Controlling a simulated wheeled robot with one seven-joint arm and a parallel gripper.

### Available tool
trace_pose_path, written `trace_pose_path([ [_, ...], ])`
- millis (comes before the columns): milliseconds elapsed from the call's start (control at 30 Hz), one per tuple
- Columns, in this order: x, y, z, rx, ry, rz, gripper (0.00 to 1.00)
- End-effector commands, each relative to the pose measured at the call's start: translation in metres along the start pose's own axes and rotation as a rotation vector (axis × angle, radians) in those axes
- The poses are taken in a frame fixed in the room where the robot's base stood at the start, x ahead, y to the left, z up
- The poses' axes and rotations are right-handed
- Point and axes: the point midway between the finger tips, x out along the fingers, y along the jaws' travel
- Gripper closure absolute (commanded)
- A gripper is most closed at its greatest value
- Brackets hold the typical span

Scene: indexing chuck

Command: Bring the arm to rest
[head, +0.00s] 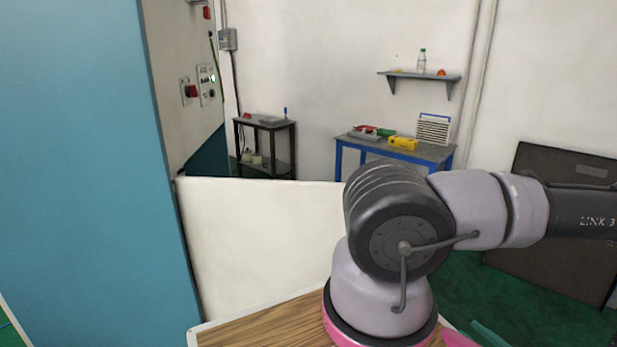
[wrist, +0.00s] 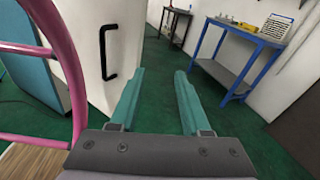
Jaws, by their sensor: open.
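My gripper (wrist: 160,98) shows in the wrist view, with two teal fingers set apart and nothing between them. Beyond the fingers is green floor. My arm (head: 400,225) fills the lower right of the head view, bent at a large dark joint.
A white panel (head: 262,240) with a black handle (wrist: 106,52) stands close by, left of the fingers. A blue table (head: 425,150) with small items and a dark cart (head: 265,140) stand by the wall. A teal cabinet (head: 75,150) is at left. A pink tube (wrist: 62,45) curves at wrist-view left.

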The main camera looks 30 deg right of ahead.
Motion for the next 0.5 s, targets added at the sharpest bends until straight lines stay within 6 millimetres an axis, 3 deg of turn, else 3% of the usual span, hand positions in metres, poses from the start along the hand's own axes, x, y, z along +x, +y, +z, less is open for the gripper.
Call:
trace_pose_path([
  [167, 0.03, -0.035, 0.047, -0.095, 0.043, 0.21, 0.53],
  [300, 0.074, -0.059, 0.102, -0.209, 0.093, 0.441, 0.53],
  [500, 0.144, -0.065, 0.184, -0.401, 0.167, 0.757, 0.53],
])
